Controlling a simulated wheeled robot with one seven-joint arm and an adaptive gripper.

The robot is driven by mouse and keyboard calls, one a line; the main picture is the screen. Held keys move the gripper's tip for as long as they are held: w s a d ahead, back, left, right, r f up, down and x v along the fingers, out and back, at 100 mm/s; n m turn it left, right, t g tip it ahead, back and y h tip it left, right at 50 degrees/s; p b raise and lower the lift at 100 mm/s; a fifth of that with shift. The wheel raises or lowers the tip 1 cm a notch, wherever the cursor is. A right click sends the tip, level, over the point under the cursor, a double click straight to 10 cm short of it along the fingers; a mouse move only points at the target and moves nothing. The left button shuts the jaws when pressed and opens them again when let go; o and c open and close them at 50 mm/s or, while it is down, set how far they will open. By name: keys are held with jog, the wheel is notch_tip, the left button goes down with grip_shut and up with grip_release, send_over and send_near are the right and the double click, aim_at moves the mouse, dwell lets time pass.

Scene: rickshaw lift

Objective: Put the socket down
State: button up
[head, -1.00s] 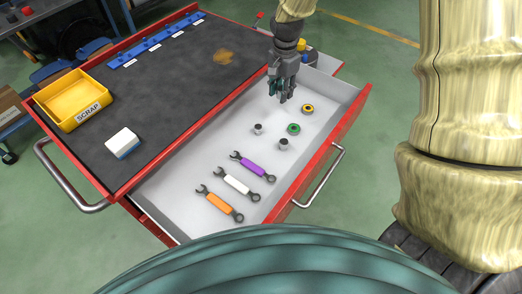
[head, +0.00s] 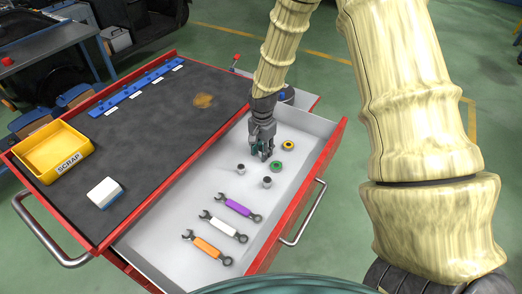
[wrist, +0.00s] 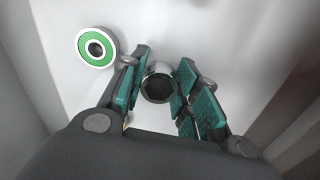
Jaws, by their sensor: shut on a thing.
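My gripper (head: 262,154) is over the white inside of the open drawer (head: 175,215), fingers pointing down. In the wrist view my gripper (wrist: 157,92) is shut on a metal socket (wrist: 158,84), seen end-on with a dark round opening between the teal finger pads. In the head view the fingers hide the held socket, and I cannot tell whether it touches the drawer floor. Two other sockets stand in the drawer, one to the left (head: 240,169) and one nearer the front (head: 267,182).
A green ring (head: 276,166) lies close to my fingers and shows in the wrist view (wrist: 96,48). A yellow ring (head: 288,146) lies behind it. Purple (head: 237,207), white (head: 223,227) and orange (head: 207,248) wrenches lie nearer. The red drawer wall (head: 308,185) bounds the right.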

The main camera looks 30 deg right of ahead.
jog(key=shift+f, duration=0.25)
jog(key=shift+f, duration=0.1)
jog(key=o, duration=1)
jog(key=shift+o, duration=0.2)
notch_tip(320, 180, up, 12)
jog(key=b, duration=0.1)
jog(key=shift+b, duration=0.35)
jog(key=shift+s, duration=0.1)
